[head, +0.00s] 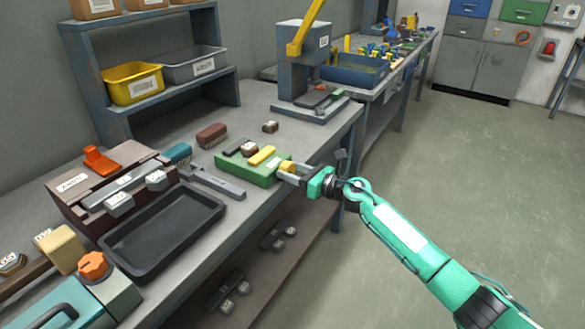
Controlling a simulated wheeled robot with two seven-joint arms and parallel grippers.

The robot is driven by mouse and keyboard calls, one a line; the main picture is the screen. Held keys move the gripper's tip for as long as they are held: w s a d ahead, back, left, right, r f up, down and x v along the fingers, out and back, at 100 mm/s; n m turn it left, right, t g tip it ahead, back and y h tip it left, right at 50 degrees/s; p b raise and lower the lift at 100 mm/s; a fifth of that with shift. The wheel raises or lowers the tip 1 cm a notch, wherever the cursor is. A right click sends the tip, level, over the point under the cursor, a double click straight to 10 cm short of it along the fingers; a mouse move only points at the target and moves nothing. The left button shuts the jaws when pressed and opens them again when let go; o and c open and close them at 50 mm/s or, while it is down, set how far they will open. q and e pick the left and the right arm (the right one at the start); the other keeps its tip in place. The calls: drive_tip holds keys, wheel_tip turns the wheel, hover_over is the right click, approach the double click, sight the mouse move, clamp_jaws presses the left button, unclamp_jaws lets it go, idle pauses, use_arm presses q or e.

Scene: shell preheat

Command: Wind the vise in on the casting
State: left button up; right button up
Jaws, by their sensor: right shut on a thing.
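The green vise (240,169) sits on the bench near its front edge. It has a dark jaw (235,147) at the back and a yellow jaw (262,156) toward the front. The casting (249,148), a small brown block with a pale label, sits between the two jaws; I cannot tell whether the yellow jaw touches it. My right gripper (287,168) reaches in from the right and is shut on the yellow handle (287,163) at the vise's right end. The fingers partly hide the handle. My left gripper is not in view.
A black tray (163,233) and a grey bar (216,182) lie left of the vise. A brush (178,154), a reddish-brown block (211,134) and a small brown block (270,127) lie behind. A press (300,75) stands farther back. The floor at right is clear.

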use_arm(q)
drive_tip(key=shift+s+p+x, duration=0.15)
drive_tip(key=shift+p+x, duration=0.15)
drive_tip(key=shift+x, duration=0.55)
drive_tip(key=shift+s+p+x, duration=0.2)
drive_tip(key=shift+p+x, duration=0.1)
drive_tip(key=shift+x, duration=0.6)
use_arm(e)
drive_tip(key=shift+m, duration=1.4)
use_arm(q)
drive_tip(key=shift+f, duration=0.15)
use_arm(e)
drive_tip(key=o, duration=1)
drive_tip(key=shift+d, duration=0.1)
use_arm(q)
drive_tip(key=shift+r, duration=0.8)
use_arm(e)
drive_tip(key=v, duration=1.3)
drive_tip(key=shift+s+d, duration=0.25)
drive_tip(key=shift+d, duration=0.05)
